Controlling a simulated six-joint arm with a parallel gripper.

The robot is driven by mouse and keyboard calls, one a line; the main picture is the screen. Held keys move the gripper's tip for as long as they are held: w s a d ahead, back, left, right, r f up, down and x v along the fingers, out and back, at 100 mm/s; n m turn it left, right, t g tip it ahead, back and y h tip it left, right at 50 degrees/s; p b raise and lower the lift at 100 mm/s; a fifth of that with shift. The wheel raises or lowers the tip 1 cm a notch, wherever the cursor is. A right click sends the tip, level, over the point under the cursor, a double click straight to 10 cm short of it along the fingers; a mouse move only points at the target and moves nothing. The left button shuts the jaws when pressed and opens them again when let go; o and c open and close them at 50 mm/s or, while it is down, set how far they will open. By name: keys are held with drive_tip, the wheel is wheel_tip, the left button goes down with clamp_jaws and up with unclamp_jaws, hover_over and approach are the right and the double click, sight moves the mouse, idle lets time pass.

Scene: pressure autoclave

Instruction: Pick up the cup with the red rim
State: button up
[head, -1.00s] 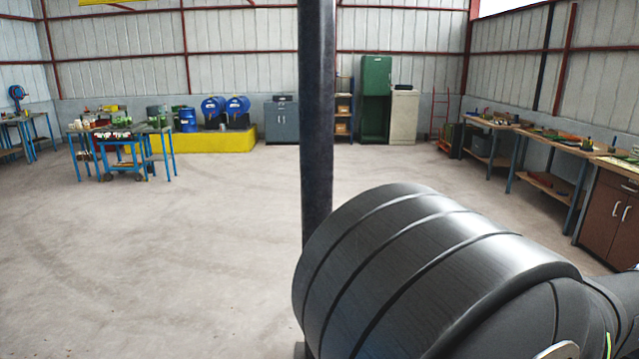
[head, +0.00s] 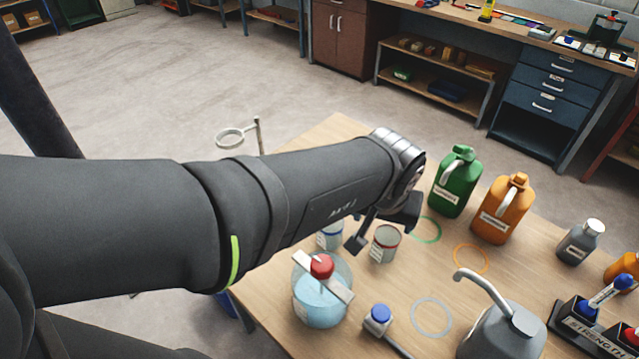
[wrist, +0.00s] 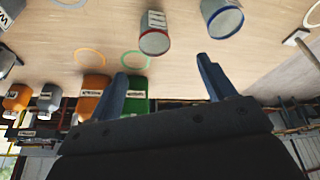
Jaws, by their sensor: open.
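The cup with the red rim (head: 384,245) stands upright on the wooden table in the head view, white with a label. In the wrist view the red-rimmed cup (wrist: 155,36) lies beyond the fingertips, roughly between their lines. My gripper (head: 381,228) is open and empty, its fingers beside and above this cup. The wrist view shows both gripper fingers (wrist: 160,70) spread apart with nothing between them. A cup with a blue rim (head: 330,238) stands just left of it, partly hidden by my arm; it also shows in the wrist view (wrist: 222,18).
A glass vessel with red knob (head: 322,290) stands in front of the cups. A green jug (head: 456,182), an orange jug (head: 503,208) and a grey spouted can (head: 500,330) stand to the right. Coloured rings (head: 431,317) mark bare tabletop between them.

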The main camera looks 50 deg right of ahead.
sight(385, 246)
drive_tip(key=shift+m, duration=0.7)
drive_tip(key=x, duration=1.1)
drive_tip(key=s+x, duration=0.1)
drive_tip(key=x, duration=0.5)
drive_tip(key=shift+d+f, duration=0.15)
drive_tip(key=shift+f, duration=0.1)
drive_tip(key=c, duration=1.1)
drive_tip(key=shift+o, duration=0.2)
